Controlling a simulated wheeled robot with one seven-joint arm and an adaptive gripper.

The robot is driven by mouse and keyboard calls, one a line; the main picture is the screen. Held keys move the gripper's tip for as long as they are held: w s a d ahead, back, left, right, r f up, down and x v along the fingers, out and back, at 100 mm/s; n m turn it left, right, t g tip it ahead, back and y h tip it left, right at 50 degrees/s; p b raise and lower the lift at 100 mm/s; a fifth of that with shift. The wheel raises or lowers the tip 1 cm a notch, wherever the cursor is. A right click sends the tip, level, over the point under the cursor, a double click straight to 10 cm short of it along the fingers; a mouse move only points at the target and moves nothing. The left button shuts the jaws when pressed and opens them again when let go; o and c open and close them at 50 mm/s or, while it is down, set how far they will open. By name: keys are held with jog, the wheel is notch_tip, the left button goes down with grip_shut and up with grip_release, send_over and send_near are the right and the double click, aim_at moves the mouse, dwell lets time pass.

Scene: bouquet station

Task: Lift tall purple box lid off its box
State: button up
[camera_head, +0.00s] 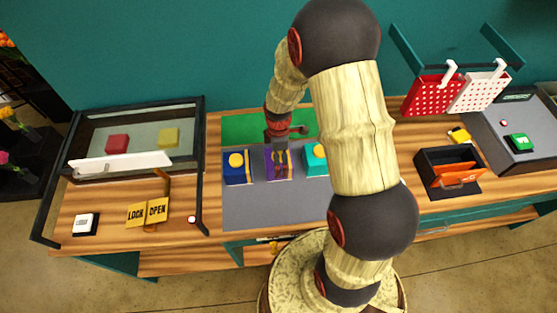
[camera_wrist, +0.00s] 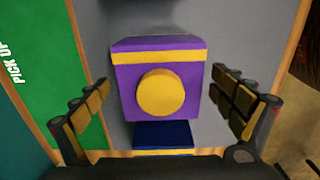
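The tall purple box (camera_head: 271,166) stands on the grey mat in the middle of the bench, partly hidden by my gripper in the head view. In the wrist view its purple lid (camera_wrist: 190,100) shows from above, with a round yellow knob (camera_wrist: 160,93) and a yellow band along one edge. My gripper (camera_head: 280,150) is above the box. In the wrist view my gripper (camera_wrist: 165,108) is open, with one finger on each side of the lid and visible gaps between. The fingers do not appear to touch the lid. The lid appears seated on the box.
A blue box (camera_head: 233,173) with a yellow knob stands left of the purple box, and a teal box (camera_head: 314,160) stands close on its right. The grey mat (camera_head: 260,208) is clear in front. A green pad (camera_head: 245,127) lies behind the boxes.

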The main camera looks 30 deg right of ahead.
jog(key=shift+c, duration=1.2)
jog(key=c, duration=0.9)
jog(key=shift+r, duration=0.1)
jog(key=shift+r+p, duration=0.45)
jog(key=shift+r, duration=0.1)
notch_tip(320, 180, up, 2)
jog(key=shift+r+p, duration=0.1)
jog(key=shift+p, duration=0.6)
jog(key=s+r+p, duration=0.1)
jog(key=r, duration=0.1)
jog(key=s+d+r+p, duration=0.2)
jog(key=r+p, duration=0.1)
jog(key=shift+s+d+r, duration=0.25)
jog(key=shift+s+r, duration=0.05)
jog(key=shift+s, duration=0.1)
jog(key=s+d+r+p, duration=0.1)
jog(key=s, duration=0.1)
jog(key=s+d+r+p, duration=0.1)
jog(key=s+d, duration=0.1)
jog(key=s, duration=0.1)
jog(key=s+d+r+p, duration=0.1)
jog(key=s+d+r, duration=0.1)
jog(key=s, duration=0.1)
